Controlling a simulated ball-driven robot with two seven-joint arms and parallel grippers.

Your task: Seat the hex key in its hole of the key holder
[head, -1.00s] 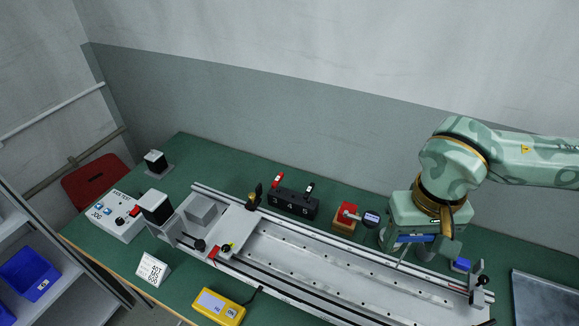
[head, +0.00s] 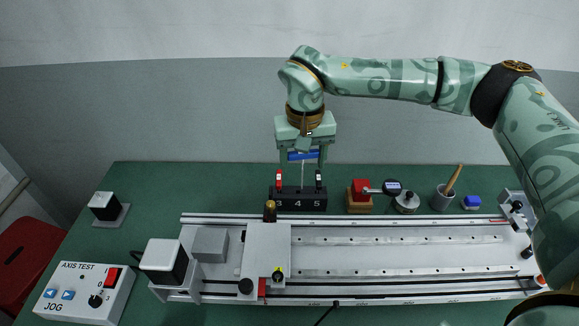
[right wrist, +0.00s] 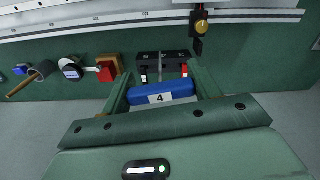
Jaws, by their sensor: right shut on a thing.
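The black key holder (head: 298,205) stands on the green bench behind the rail, its front marked with numbers including 4 and 5. A red-handled key (head: 279,180) stands at its left end and a dark-handled key (head: 318,180) at its right end. My right gripper (head: 304,157) is shut on the blue handle of the hex key (head: 296,156), above the holder's middle. The thin shaft points down toward the 4 position; I cannot tell whether its tip is in the hole. In the right wrist view the blue handle (right wrist: 150,103) carries a 4 label, before the holder (right wrist: 150,59).
Right of the holder stand a red block on a wooden base (head: 360,196), a dial gauge (head: 392,187), a grey cup with a wooden stick (head: 443,198) and a blue-topped item (head: 472,202). The gantry rail (head: 400,252) runs in front. A control box (head: 86,292) sits front left.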

